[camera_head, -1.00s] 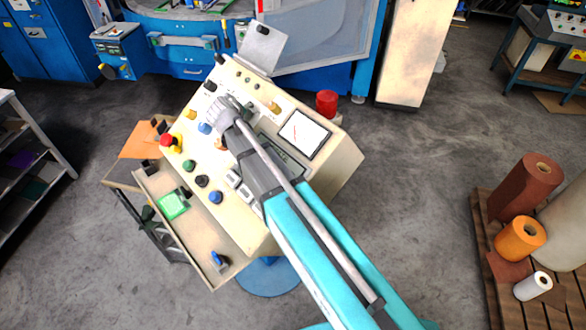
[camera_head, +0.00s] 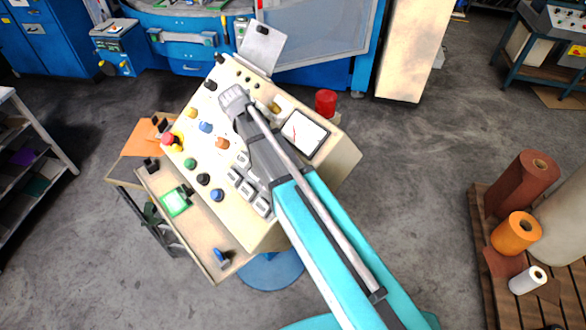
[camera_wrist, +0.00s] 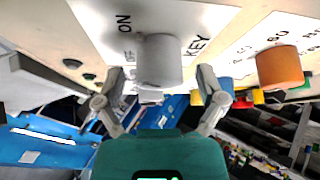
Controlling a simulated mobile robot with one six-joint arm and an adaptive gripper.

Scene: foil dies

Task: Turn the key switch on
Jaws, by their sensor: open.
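The key switch (camera_wrist: 160,58) shows in the wrist view as a light grey cylinder standing out from a white plate, with the labels ON, OFF and KEY around it. A small pale piece, perhaps the key, shows at its near end. My gripper (camera_wrist: 160,76) is open, with one finger on each side of the cylinder. Gaps show between the fingers and the cylinder, and it does not look gripped. In the head view my gripper and wrist (camera_head: 233,100) are over the upper middle of the sloped control panel (camera_head: 258,232), and the switch is hidden or cannot be told.
An orange knob (camera_wrist: 280,67) stands right of the switch in the wrist view. In the head view a red mushroom button (camera_head: 168,139), several coloured buttons and a screen (camera_head: 304,134) are on the panel. A red cylinder (camera_head: 326,102) stands behind it. A cream tray juts from its lower left.

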